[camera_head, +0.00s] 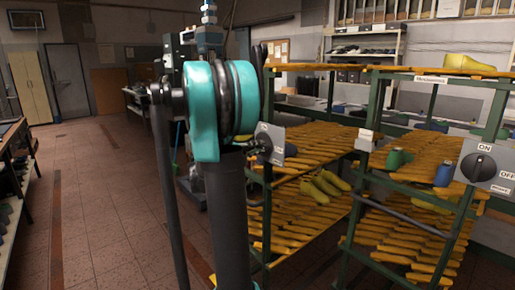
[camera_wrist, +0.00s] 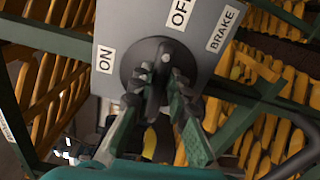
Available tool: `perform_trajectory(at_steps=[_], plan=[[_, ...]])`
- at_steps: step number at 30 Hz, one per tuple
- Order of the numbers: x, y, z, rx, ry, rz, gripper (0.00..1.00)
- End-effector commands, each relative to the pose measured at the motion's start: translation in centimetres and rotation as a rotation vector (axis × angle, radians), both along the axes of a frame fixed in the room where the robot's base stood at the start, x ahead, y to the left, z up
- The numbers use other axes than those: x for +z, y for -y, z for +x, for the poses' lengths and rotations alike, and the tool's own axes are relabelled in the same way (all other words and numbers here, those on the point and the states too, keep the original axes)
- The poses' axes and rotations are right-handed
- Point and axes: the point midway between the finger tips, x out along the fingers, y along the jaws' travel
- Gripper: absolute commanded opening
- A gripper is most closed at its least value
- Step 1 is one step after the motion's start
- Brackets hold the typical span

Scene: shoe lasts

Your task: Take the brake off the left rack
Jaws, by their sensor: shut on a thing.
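The left rack (camera_head: 267,213) is a green frame with yellow slats, partly hidden behind my arm. Its grey brake box (camera_head: 270,138) shows just right of my arm. In the wrist view the box (camera_wrist: 215,58) carries the words ON, OFF and BRAKE and a round dark knob (camera_wrist: 188,58). My gripper (camera_wrist: 160,82) is shut on the raised grip of this knob, a finger on each side. A pale dot on the knob lies at its upper side in the wrist view, towards OFF. In the head view my gripper (camera_head: 258,145) is mostly hidden by my arm.
A second green rack (camera_head: 354,225) stands at the right, with its own ON/OFF brake box (camera_head: 489,166). Yellow shoe lasts (camera_head: 325,186) and a green container (camera_head: 394,160) lie on the slats. The tiled floor (camera_head: 100,190) at the left is clear.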

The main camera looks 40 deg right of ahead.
Motion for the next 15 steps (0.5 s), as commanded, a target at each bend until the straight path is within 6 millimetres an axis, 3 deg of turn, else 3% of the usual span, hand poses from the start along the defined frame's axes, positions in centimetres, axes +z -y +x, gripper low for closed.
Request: perform_trajectory(at_steps=[15], plan=[[-0.21,-0.02,-0.08,-0.001,0.111,0.011,0.00]])
